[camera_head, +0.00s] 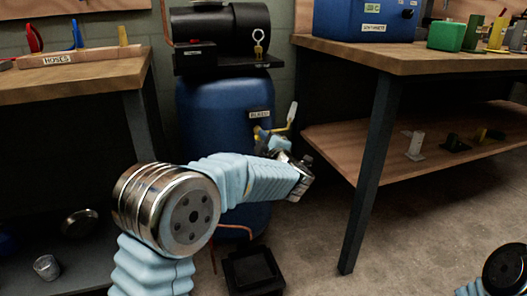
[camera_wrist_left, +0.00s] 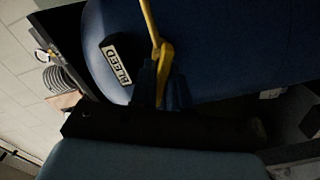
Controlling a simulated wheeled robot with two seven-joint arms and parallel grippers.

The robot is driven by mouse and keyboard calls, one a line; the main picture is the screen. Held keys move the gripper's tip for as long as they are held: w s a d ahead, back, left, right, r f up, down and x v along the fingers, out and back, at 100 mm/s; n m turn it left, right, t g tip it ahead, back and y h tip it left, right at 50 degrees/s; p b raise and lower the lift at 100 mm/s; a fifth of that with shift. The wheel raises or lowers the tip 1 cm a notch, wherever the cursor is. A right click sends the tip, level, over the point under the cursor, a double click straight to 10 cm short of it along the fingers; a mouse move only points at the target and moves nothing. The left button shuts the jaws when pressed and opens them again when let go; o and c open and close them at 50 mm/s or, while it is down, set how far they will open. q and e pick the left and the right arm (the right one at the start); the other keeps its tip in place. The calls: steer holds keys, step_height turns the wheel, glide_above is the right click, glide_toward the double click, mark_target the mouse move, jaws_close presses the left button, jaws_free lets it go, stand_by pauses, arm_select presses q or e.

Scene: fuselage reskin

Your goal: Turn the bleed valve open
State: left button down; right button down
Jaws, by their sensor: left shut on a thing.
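The bleed valve's yellow lever (camera_head: 285,128) is on the front of the blue tank (camera_head: 205,115), beside the BLEED label (camera_head: 260,114). In the head view it slants up to the right to a pale tip. My left gripper (camera_head: 279,143) is at the valve, just below the lever. In the left wrist view the yellow lever (camera_wrist_left: 152,30) runs down between the dark fingers of my left gripper (camera_wrist_left: 160,88), which is shut on its lower part. The fingers partly hide the valve body. My right gripper is out of view.
A wooden workbench (camera_head: 400,58) with a lower shelf (camera_head: 440,145) stands close on the right; its dark leg (camera_head: 370,175) is near my left wrist. Another bench (camera_head: 70,75) stands on the left. A black tray (camera_head: 252,270) lies on the floor below the tank.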

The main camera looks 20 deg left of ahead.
arm_select(q)
steer(key=n+b, duration=0.2)
steer(key=shift+f+n, duration=0.3)
steer(key=shift+r+n+b, duration=0.1)
steer(key=shift+n+b, duration=0.35)
steer(key=shift+n, duration=0.75)
steer(key=c, duration=1.2)
jaws_free()
steer(key=v, duration=1.3)
steer(key=shift+s+d+p, duration=0.25)
steer(key=shift+s+p, duration=0.1)
steer(key=shift+p, duration=0.1)
